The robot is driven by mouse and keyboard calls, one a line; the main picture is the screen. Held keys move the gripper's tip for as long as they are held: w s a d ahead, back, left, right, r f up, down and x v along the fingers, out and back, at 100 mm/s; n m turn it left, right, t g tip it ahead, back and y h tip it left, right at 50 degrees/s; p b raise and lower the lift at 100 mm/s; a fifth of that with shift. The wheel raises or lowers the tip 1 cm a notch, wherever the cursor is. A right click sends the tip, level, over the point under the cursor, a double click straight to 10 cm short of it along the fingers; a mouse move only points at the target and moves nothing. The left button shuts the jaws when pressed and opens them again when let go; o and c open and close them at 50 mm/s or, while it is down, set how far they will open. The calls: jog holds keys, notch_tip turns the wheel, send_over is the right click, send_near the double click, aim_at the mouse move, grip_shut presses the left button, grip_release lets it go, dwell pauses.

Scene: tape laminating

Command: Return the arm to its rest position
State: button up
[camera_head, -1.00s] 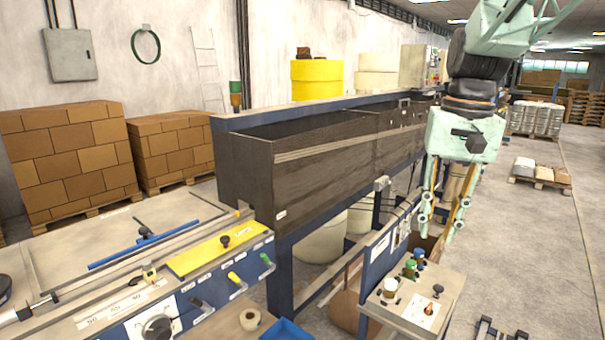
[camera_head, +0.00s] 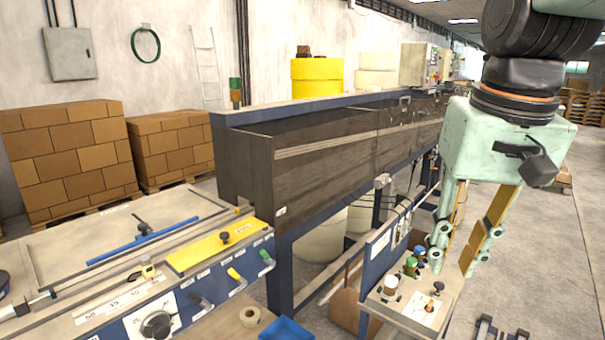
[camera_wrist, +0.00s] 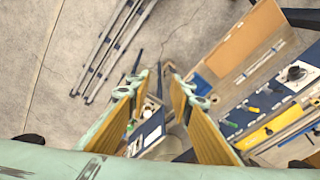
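My gripper (camera_head: 453,268) hangs fingers-down at the right of the head view, below my pale green arm. Its yellow-padded fingers stand apart with nothing between them. In the wrist view my gripper (camera_wrist: 158,80) also shows a clear gap between its fingertips, with the floor and machine beyond. In the head view the fingers hang near the small control box (camera_head: 410,301) and partly cover what is behind them. I cannot tell the exact distance between them.
The laminating machine's dark trough (camera_head: 310,155) runs back through the middle. Stacked cartons (camera_head: 68,158) stand by the wall. Open floor (camera_head: 545,260) lies at right.

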jog(key=s+a+f+n+t, duration=0.1)
jog(key=s+f, duration=0.1)
jog(key=s, duration=0.5)
jog(key=s+a+f+t+b, duration=0.1)
jog(key=s+f, duration=0.1)
jog(key=s, duration=0.6)
jog(key=shift+s+a+f+n, duration=0.25)
jog(key=shift+s+f+n, duration=0.05)
jog(key=shift+f+n, duration=0.1)
jog(key=shift+a, duration=0.1)
